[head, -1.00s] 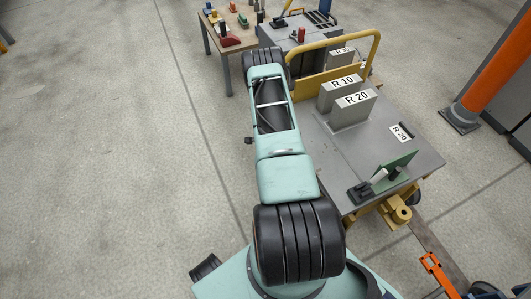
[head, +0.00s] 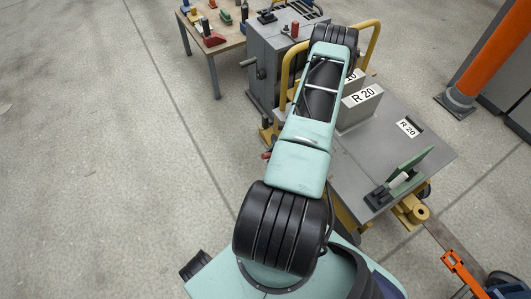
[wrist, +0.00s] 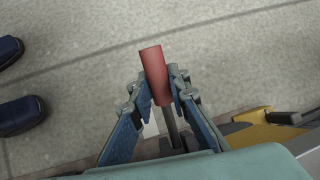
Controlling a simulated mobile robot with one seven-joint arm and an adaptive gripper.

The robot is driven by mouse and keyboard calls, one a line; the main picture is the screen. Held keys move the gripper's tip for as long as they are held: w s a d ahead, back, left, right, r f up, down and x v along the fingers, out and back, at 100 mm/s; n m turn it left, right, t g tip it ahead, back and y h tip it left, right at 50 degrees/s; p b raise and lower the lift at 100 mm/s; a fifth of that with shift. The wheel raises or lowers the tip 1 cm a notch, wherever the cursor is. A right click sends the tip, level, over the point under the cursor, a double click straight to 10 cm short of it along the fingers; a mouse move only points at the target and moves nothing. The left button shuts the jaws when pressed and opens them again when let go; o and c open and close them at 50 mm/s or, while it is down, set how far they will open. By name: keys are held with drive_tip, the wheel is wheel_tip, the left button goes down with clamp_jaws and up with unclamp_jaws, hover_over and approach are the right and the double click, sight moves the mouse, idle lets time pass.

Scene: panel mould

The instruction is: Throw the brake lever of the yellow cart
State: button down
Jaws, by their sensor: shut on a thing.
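The yellow cart, with a grey deck (head: 385,150) and a yellow push handle (head: 371,42), stands to the right of my arm in the head view. In the wrist view, a brake lever with a red grip (wrist: 155,75) on a dark rod rises between the blue fingers. My gripper (wrist: 158,84) is shut on the red grip, a finger on each side; the grip's end sticks out beyond the fingertips. The lever's foot is hidden by my gripper. In the head view my arm hides the gripper; a small red piece shows beside the arm.
A grey machine cabinet (head: 268,55) and a wooden table (head: 222,47) stand behind. An orange post (head: 483,50) is at right. The floor at left is clear. Dark shoes (wrist: 20,115) show at wrist-view left.

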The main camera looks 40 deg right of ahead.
drive_tip(key=shift+d+r+y+b, duration=0.15)
drive_tip(key=shift+y+b, duration=0.15)
drive_tip(key=shift+r, duration=0.1)
drive_tip(key=c, duration=1.8)
unclamp_jaws()
drive_tip(key=v, duration=1.2)
drive_tip(key=shift+s+d, duration=0.1)
